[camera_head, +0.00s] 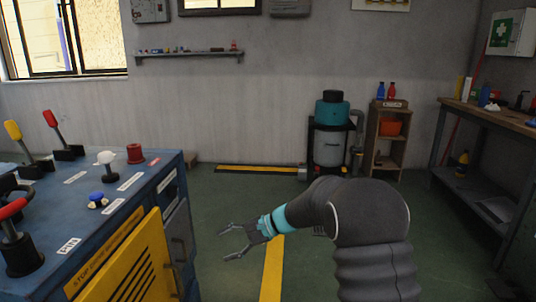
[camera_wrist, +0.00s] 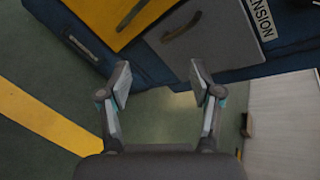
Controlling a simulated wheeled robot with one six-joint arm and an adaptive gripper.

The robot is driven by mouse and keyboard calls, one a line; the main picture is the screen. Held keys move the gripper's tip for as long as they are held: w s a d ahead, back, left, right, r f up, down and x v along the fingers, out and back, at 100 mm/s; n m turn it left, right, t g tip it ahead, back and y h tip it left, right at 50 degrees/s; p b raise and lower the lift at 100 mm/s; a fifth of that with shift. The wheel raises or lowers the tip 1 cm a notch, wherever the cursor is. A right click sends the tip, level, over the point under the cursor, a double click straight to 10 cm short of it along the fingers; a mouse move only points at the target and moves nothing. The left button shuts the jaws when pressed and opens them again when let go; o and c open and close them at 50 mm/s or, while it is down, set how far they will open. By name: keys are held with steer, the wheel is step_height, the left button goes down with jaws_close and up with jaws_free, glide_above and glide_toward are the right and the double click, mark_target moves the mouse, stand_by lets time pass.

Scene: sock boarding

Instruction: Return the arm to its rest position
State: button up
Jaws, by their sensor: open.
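My gripper (camera_head: 233,242) is open and empty in the head view. It hangs in the air beside the blue control cabinet (camera_head: 150,215), to the right of its yellow door. My arm reaches in from the lower right and bends left, with a teal band near the wrist. In the wrist view both fingers of my gripper (camera_wrist: 162,85) are spread apart, with green floor between them. A grey panel with a dark handle (camera_wrist: 182,26) is just beyond the fingertips; I cannot tell the exact gap.
Levers and knobs stand on the cabinet top, including a red mushroom button (camera_head: 135,153). A teal-topped tank (camera_head: 330,140), a small wooden shelf (camera_head: 387,140) and a workbench (camera_head: 490,115) stand at the back and right. Green floor with a yellow stripe (camera_head: 272,270) is open around my gripper.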

steer(key=s+d+r+n+t+h, duration=0.15)
steer(key=s+d+n+h, duration=0.7)
steer(key=s+d, duration=1.25)
steer(key=s+d+r+t+h, duration=0.2)
steer(key=s+d+r, duration=0.1)
steer(key=s, duration=0.3)
steer(key=s+d+r+t+h, duration=0.2)
steer(key=s+d+r, duration=0.2)
steer(key=s, duration=0.2)
steer(key=shift+s+d+r+m+t, duration=0.15)
steer(key=shift+s+r+m+t, duration=0.1)
steer(key=shift+m+t, duration=0.1)
